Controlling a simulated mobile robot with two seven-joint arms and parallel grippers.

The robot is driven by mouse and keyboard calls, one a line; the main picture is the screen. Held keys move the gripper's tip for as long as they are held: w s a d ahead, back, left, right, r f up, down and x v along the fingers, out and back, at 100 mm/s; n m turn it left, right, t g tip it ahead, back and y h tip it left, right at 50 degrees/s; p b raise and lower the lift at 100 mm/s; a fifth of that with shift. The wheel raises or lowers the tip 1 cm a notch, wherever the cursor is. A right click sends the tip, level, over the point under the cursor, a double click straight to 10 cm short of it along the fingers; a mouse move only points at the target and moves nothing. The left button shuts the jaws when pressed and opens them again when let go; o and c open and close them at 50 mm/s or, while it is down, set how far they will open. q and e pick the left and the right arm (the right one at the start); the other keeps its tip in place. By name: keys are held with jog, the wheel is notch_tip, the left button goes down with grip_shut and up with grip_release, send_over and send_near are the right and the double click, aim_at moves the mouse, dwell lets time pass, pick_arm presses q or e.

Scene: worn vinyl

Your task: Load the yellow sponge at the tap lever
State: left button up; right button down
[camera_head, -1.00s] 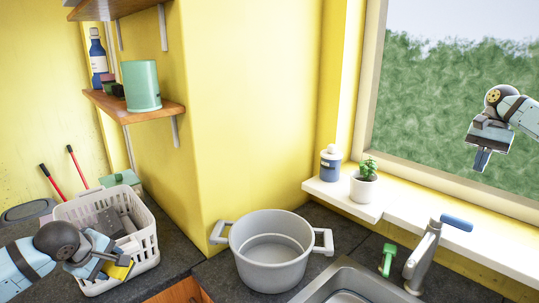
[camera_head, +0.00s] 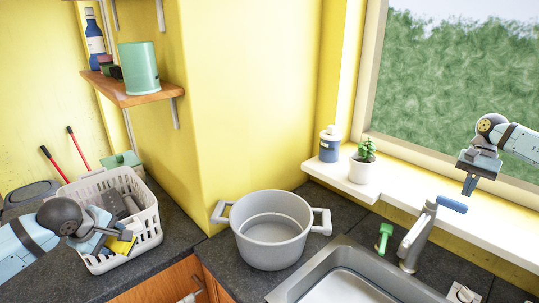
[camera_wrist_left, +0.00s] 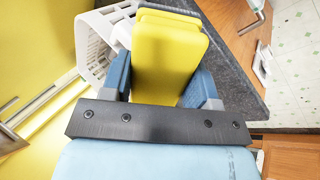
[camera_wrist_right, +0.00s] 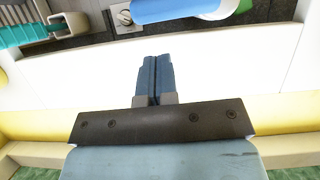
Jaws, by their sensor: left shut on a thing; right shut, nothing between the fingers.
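The yellow sponge (camera_head: 121,246) is held by my left gripper (camera_head: 108,238) at the front of the white basket. In the left wrist view the sponge (camera_wrist_left: 163,60) sits between the two blue fingers (camera_wrist_left: 160,85). My right gripper (camera_head: 469,186) is shut and empty, in front of the window and sill. Its fingers (camera_wrist_right: 155,80) are together in the right wrist view. The tap (camera_head: 418,238) stands behind the sink, and its blue lever (camera_head: 452,204) points right. The lever (camera_wrist_right: 178,8) also shows at the top of the right wrist view.
A white basket (camera_head: 151,228) holds grey items. A grey pot (camera_head: 271,252) stands on the counter between basket and sink (camera_head: 300,283). A green-handled item (camera_head: 384,238) is beside the tap.

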aim_at(462, 204)
pick_arm(q)
jog(key=shift+s+a+r+p, duration=0.1)
jog(key=shift+r+p, duration=0.2)
jog(key=shift+r, duration=0.2)
pick_arm(e)
jog(key=shift+s+a, duration=0.85)
jog(key=shift+a, duration=0.05)
pick_arm(q)
jog(key=shift+f, duration=0.1)
jog(key=shift+f+b, duration=0.25)
jog(key=shift+b, duration=0.1)
pick_arm(e)
jog(key=shift+s+a+m, duration=0.4)
jog(key=shift+r, duration=0.1)
jog(key=shift+w, duration=0.1)
